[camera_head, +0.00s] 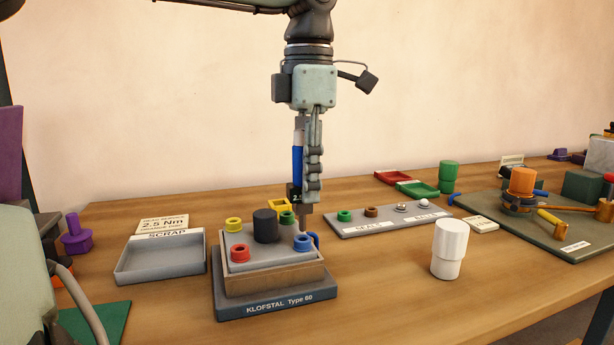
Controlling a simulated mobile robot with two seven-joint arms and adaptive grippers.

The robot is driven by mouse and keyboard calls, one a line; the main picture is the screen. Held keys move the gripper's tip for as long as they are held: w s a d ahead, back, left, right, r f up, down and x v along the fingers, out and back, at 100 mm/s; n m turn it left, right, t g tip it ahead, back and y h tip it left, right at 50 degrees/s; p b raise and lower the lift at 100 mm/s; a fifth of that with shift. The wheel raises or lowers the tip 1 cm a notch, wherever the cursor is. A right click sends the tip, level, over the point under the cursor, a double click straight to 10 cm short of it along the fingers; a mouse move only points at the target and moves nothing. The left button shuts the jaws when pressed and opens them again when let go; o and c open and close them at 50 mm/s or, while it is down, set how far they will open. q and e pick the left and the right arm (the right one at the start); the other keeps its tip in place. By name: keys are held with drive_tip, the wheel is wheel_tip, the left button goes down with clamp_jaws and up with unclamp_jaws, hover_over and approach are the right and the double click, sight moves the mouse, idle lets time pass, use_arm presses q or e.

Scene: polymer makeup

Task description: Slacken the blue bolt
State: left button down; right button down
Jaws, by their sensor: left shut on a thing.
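The blue bolt (302,243) sits at the front right corner of the grey-topped block (262,262) on the KLOFSTAL Type 60 base (280,303). My left gripper (313,188) points down above the block's right side. It is shut on an upright driver (297,165) with a blue handle, a white upper end and a dark lower part marked with a 2. The driver's tip is just above or at the blue bolt; I cannot tell whether they touch. My right gripper is not in view.
The block also carries red (240,253), yellow (233,225) and green (287,218) bolts and a dark central cylinder (265,226). An empty SCRAP tray (160,262) stands left. The seals tray (385,219) and a white cup (450,249) are right.

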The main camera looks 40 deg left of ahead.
use_arm(q)
drive_tip(key=shift+f+b, duration=0.75)
drive_tip(key=shift+f, duration=0.35)
drive_tip(key=c, duration=1.2)
unclamp_jaws()
wheel_tip(320, 180, up, 12)
drive_tip(key=shift+w+r, duration=0.1)
drive_tip(key=shift+o, duration=0.3)
